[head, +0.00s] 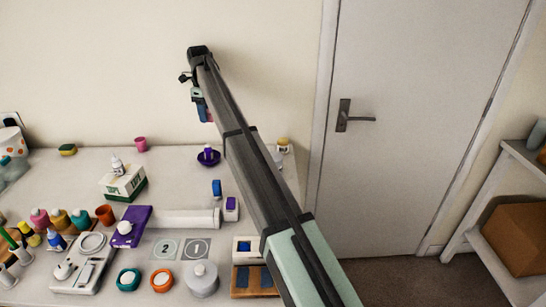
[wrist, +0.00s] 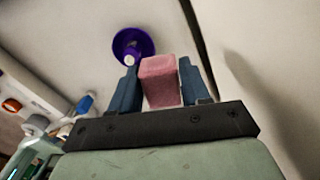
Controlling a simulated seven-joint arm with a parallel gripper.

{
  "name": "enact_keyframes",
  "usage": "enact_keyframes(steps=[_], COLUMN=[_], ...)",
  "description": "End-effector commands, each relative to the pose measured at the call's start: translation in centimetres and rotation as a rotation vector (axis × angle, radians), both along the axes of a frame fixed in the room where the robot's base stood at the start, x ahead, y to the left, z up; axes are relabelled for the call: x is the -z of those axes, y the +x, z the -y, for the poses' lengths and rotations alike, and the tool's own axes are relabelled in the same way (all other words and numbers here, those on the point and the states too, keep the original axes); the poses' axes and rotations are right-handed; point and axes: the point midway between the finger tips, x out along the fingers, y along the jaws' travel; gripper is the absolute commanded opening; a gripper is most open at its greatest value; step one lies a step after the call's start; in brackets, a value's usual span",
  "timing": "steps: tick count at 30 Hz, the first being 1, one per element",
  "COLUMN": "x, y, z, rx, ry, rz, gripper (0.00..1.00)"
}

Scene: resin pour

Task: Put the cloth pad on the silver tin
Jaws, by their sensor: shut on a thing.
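My gripper (wrist: 161,88) is shut on a soft-looking pink block (wrist: 160,80), which I take to be the cloth pad. In the head view my gripper (head: 203,108) is high over the back of the table, near the wall. Only a bit of the pink pad (head: 209,116) shows there. A small greyish round thing (head: 277,160) stands at the back right of the table, partly hidden by my arm. It may be the silver tin, but I cannot tell for sure. The pad is in the air, apart from the table.
A purple bowl (head: 208,162) with something standing in it is below my gripper; it also shows in the wrist view (wrist: 120,45). A yellow-lidded jar (head: 283,143) stands at the back right.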

Motion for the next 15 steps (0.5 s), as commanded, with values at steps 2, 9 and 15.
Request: enact_keyframes(steps=[2,9,15], x=[-0.9,-3.1,-4.4], y=[-0.1,-1.5,-5.1], z=[3.6,13.0,19.7], rx=[0.034,0.125,0.157], ry=[0.001,0.001,0.001], rz=[0.001,0.001,0.001], gripper=[0.17,0.17,0.17])
